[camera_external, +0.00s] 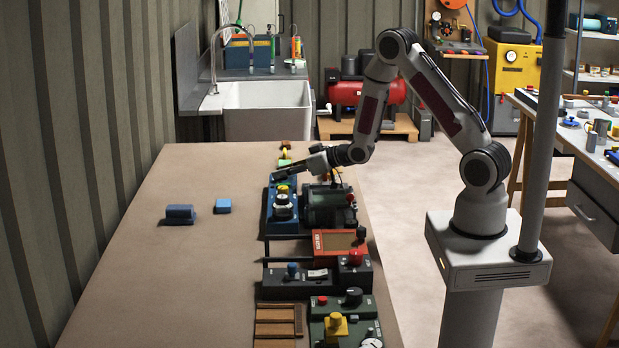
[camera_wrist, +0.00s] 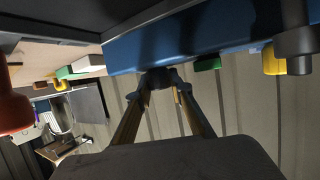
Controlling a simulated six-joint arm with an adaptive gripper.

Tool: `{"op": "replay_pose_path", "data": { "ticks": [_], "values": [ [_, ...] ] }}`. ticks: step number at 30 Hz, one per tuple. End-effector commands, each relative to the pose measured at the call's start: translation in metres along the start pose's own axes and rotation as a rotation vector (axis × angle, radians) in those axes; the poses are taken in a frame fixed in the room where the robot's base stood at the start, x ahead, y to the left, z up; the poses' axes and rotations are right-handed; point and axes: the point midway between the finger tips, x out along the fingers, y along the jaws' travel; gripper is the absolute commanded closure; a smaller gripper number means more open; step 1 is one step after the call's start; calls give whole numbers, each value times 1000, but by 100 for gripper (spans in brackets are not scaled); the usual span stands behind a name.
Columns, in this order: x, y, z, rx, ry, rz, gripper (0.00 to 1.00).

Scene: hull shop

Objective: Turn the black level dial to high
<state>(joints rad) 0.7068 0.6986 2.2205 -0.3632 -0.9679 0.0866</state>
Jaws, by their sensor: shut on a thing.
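A blue control panel (camera_external: 270,228) stands on the long table, and its blue housing (camera_wrist: 220,32) crosses the top of the wrist view. My gripper (camera_external: 280,176) reaches down at the panel's far end. In the wrist view my two fingers (camera_wrist: 163,92) converge on a dark round dial (camera_wrist: 160,76) against the blue housing, shut on it. This looks like the black level dial. In the external view my gripper hides it, and no level markings are readable in either view.
The blue panel also carries a yellow knob (camera_wrist: 271,62) and a green button (camera_wrist: 207,64). A dark green machine (camera_external: 328,208) stands close on the right. Nearer are a black switch panel (camera_external: 275,277) and an orange-framed box (camera_external: 334,240).

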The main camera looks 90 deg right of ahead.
Motion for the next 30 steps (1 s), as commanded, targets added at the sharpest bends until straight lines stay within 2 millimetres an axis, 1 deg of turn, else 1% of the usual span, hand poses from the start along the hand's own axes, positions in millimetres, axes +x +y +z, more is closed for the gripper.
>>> {"op": "replay_pose_path", "data": {
  "ticks": [1,7,17,18,19,20,30],
  "values": [
    [1,-2,-3,1,7,8,100],
    [1,-1,-3,14,7,40,100],
    [0,0,-3,15,7,44,100],
    [0,0,-3,15,7,44,72],
    [0,0,-3,15,7,44,64],
    [0,0,-3,15,6,44,62],
    [0,0,-1,17,2,45,62]
  ]
}}
